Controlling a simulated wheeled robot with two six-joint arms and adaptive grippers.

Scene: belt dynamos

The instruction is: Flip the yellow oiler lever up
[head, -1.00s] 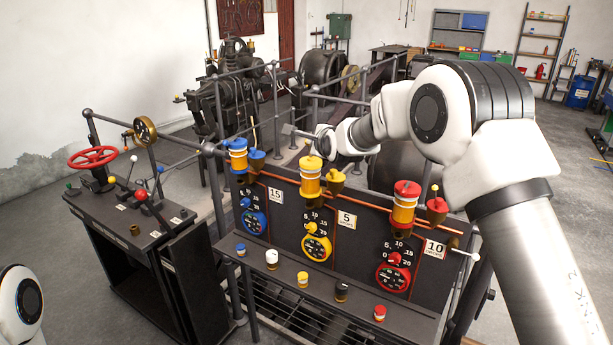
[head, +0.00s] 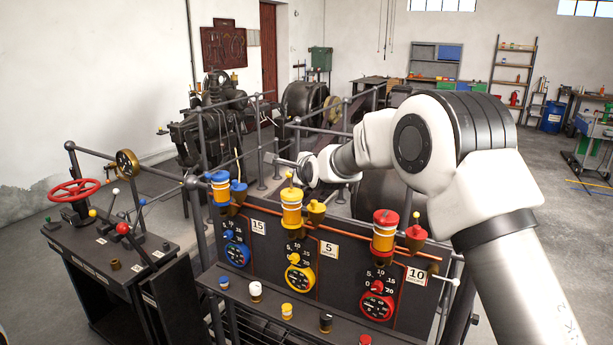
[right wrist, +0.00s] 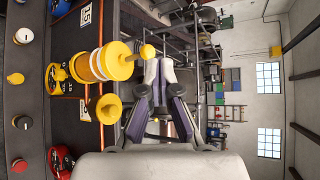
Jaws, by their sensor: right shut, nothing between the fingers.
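The yellow oiler (head: 291,210) stands on the dark panel between the blue and red oilers. Its lever (head: 290,180) sticks up from the cap and ends in a yellow ball. In the right wrist view the oiler (right wrist: 88,66) lies sideways at left, and the lever's ball (right wrist: 147,51) points toward the picture's right. My left gripper is out of view.
The blue oiler (head: 220,188) and red oiler (head: 385,232) flank the yellow one, each with a small cup beside it. Yellow dial (head: 300,279) is below. Metal railings (head: 345,125) run behind the panel. A console with a red wheel (head: 75,190) stands at left.

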